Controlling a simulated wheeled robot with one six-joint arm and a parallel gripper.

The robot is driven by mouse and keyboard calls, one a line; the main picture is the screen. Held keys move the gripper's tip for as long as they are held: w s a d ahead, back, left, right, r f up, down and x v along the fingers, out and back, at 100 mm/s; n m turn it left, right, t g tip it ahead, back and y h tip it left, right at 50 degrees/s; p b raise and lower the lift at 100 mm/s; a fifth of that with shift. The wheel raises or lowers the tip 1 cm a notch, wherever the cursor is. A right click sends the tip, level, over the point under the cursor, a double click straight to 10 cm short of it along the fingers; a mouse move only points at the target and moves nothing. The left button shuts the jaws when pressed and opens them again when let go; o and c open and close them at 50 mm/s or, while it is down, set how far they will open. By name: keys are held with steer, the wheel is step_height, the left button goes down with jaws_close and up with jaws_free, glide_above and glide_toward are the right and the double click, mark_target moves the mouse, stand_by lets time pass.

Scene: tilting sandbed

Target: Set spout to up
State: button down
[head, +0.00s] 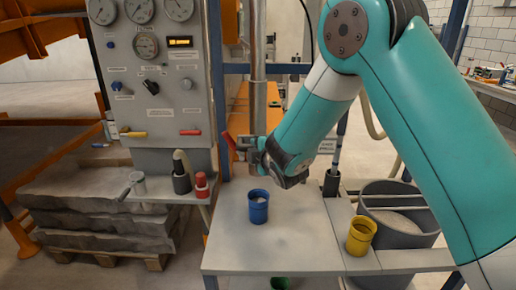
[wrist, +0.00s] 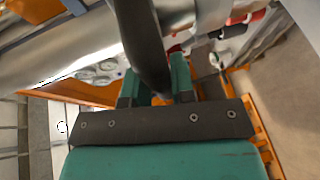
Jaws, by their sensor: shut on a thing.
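A vertical metal pipe (head: 257,65) stands behind the work table, just left of my forearm. My gripper (head: 249,150) is at the lower end of this pipe, above the table, beside a small red part (head: 230,143). In the wrist view my gripper (wrist: 155,88) has its teal fingers shut on a dark curved bar (wrist: 142,40). This bar looks like the spout, but the head view hides most of it behind my gripper. A shiny metal pipe (wrist: 60,60) crosses the wrist view behind the bar. I cannot tell the spout's exact angle.
A blue cup (head: 258,207) stands on the table (head: 290,240) below my gripper. A yellow cup (head: 361,236) and a grey bucket (head: 408,226) are at the right. A gauge panel (head: 155,80) is at the left, with a small shelf holding bottles (head: 181,178).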

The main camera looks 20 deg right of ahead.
step_height(320, 180, up, 22)
steer(key=p, duration=1)
steer(key=shift+w+r, duration=0.1)
steer(key=shift+r, duration=0.05)
steer(key=c, duration=1.2)
jaws_free()
steer(key=shift+o, duration=1.1)
steer(key=shift+f, duration=0.2)
steer(key=b+v, duration=0.6)
steer(key=v, duration=1.1)
steer(key=shift+s+b, duration=0.3)
steer(key=shift+b, duration=0.05)
